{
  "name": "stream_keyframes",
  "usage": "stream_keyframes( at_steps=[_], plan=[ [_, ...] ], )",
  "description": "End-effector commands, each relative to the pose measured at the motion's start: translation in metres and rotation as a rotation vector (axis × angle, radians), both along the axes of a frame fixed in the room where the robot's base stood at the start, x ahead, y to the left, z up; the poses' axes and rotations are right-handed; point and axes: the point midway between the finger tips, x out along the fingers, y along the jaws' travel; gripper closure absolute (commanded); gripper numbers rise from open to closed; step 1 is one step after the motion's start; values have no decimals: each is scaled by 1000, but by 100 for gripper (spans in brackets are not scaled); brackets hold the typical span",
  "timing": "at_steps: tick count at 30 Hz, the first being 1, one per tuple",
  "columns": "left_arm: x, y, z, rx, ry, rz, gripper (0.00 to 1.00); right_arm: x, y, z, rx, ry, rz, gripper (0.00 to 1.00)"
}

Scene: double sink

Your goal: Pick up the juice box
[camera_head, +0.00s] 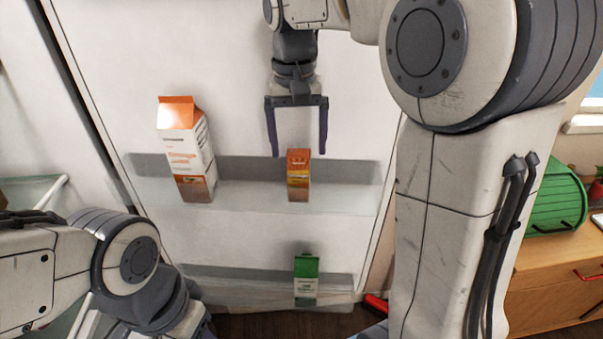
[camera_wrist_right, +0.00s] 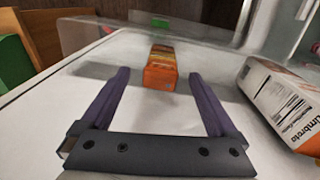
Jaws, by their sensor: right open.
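A small orange juice box (camera_head: 299,175) stands upright on the upper door shelf, and it also shows in the right wrist view (camera_wrist_right: 160,68). My right gripper (camera_head: 298,152) is open and empty, pointing down at the box from above. In the right wrist view its two fingers (camera_wrist_right: 158,76) appear on either side of the box, with gaps to both sides. I cannot tell whether the fingertips reach past its top. My left arm is at the lower left. Its gripper is mostly cut off at the bottom edge, so its jaws cannot be judged.
A tall white and orange carton (camera_head: 186,150) stands on the same shelf to the left, also at right in the wrist view (camera_wrist_right: 282,102). A green and white carton (camera_head: 306,279) stands on the lower shelf. A green container (camera_head: 554,200) rests on the wooden cabinet at right.

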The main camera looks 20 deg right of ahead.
Motion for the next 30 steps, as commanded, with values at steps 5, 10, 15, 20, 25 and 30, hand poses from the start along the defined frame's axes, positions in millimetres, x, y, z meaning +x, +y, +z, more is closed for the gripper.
stream_keyframes(
  at_steps=[5,10,15,20,25,30],
  plan=[
    [0,2,-1,0,5,59,50,8,-6,-7,44,14,-73,5],
    [0,2,1,0,6,64,50,8,-5,-33,47,17,-76,5],
    [0,2,2,0,6,63,50,9,-4,-51,47,14,-75,5],
    [0,2,8,0,6,63,50,10,-1,-63,46,15,-73,5],
    [0,1,16,0,6,63,50,12,3,-89,46,17,-74,5],
    [0,2,18,0,6,63,50,12,3,-104,46,13,-74,5]
  ],
)
